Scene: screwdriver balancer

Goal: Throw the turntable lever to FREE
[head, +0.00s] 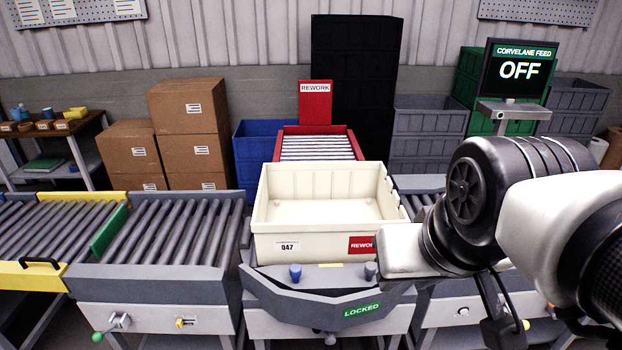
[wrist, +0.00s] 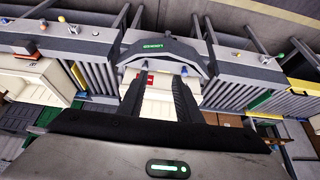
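The grey turntable (head: 300,300) stands at the centre; its front label (head: 361,309) reads LOCKED in green. The label also shows upside down in the wrist view (wrist: 153,46). The cream tote (head: 280,247) numbered 047 sits on the turntable. My gripper (wrist: 158,82) is open and empty, its dark fingers apart in front of the turntable. In the head view my arm fills the right side; the fingertips are unclear.
A blue knob (head: 295,272) and a grey knob (head: 370,271) stand on the turntable's front ledge. Roller conveyors flank it; the left one (head: 160,235) is empty. A red rework lane (head: 318,147) runs behind. Another cream tote (wrist: 32,82) shows in the wrist view. The feed screen (head: 518,70) reads OFF.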

